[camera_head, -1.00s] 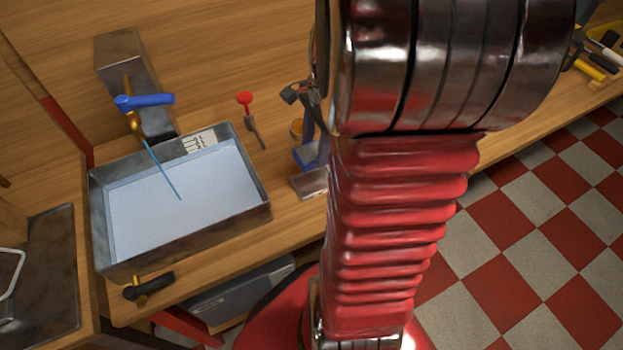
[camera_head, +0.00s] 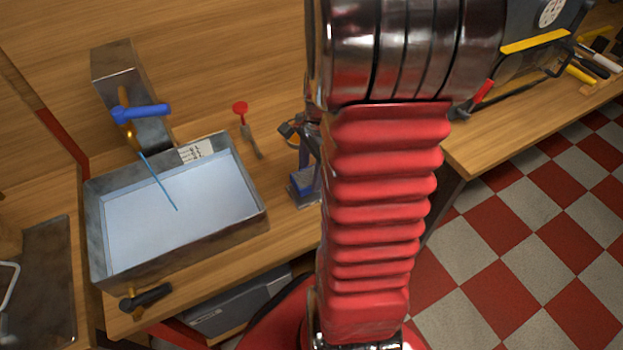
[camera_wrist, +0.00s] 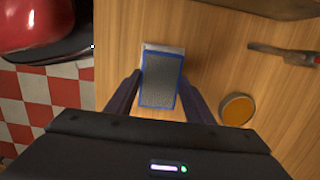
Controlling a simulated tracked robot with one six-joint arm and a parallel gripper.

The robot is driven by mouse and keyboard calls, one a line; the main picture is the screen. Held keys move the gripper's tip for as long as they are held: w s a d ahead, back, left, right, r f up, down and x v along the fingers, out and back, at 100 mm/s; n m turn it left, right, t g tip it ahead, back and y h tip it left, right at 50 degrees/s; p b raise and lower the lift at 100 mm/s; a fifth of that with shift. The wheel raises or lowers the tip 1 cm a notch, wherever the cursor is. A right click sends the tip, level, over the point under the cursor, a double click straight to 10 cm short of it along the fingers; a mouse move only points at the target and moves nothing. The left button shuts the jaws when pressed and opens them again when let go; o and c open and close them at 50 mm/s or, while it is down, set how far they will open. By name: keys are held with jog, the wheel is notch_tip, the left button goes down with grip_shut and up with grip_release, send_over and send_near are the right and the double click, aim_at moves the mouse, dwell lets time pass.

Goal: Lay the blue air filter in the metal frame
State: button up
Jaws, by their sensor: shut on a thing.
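The blue air filter, a blue rim around grey mesh, shows in the wrist view (camera_wrist: 158,84) between the fingers of my gripper (camera_wrist: 159,88), which is shut on it. The light metal frame (camera_wrist: 163,47) shows beyond the filter's far edge; the filter covers most of it. In the head view the blue filter (camera_head: 302,181) is low over the metal frame (camera_head: 304,199), at the bench's front part. I cannot tell whether the filter touches the frame or sits inside it. My arm hides part of this area in the head view.
A metal tray of water (camera_head: 185,215) stands left, with a blue-handled tap (camera_head: 142,112) behind it. A red-topped tool (camera_head: 241,108) lies on the wooden bench. An orange disc (camera_wrist: 236,109) is right of the filter in the wrist view. Bench around the frame is mostly clear.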

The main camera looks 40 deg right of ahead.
aim_at(311, 176)
jog(key=shift+f, duration=1.85)
jog(key=o, duration=1.1)
jog(key=shift+f, duration=0.1)
jog(key=r, duration=0.4)
jog(key=d+r, duration=0.1)
jog(key=r, duration=0.7)
jog(key=shift+s+d+r, duration=0.1)
jog(key=shift+s+d, duration=0.1)
jog(key=shift+s, duration=0.05)
